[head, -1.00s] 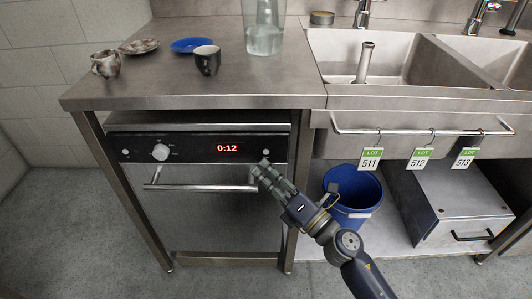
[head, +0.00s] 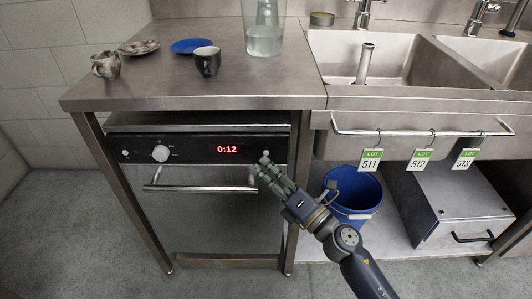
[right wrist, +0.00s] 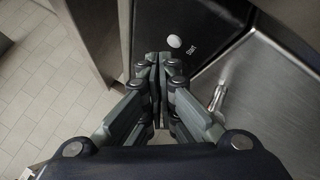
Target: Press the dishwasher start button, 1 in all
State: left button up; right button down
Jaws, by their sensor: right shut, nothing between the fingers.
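The dishwasher (head: 210,215) stands under the steel counter, with a black control panel (head: 190,149) and a red display (head: 227,149) reading 0:12. The round white start button (right wrist: 174,41), labelled "Start", shows in the right wrist view; in the head view it (head: 266,153) is at the panel's right end. My right gripper (head: 264,162) is shut and empty, its fingertips just below the button in the head view. In the right wrist view the closed fingertips (right wrist: 160,59) are close beside the button; I cannot tell whether they touch the panel. My left gripper is out of view.
A white dial (head: 160,153) is on the panel, and the door handle (head: 200,188) runs below it. A blue bucket (head: 352,195) stands right of the dishwasher. A mug (head: 207,61), a blue plate (head: 191,45) and a glass jar (head: 264,35) are on the counter.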

jog(key=shift+w, duration=0.1)
dwell(0.6)
jog(key=shift+w, duration=0.35)
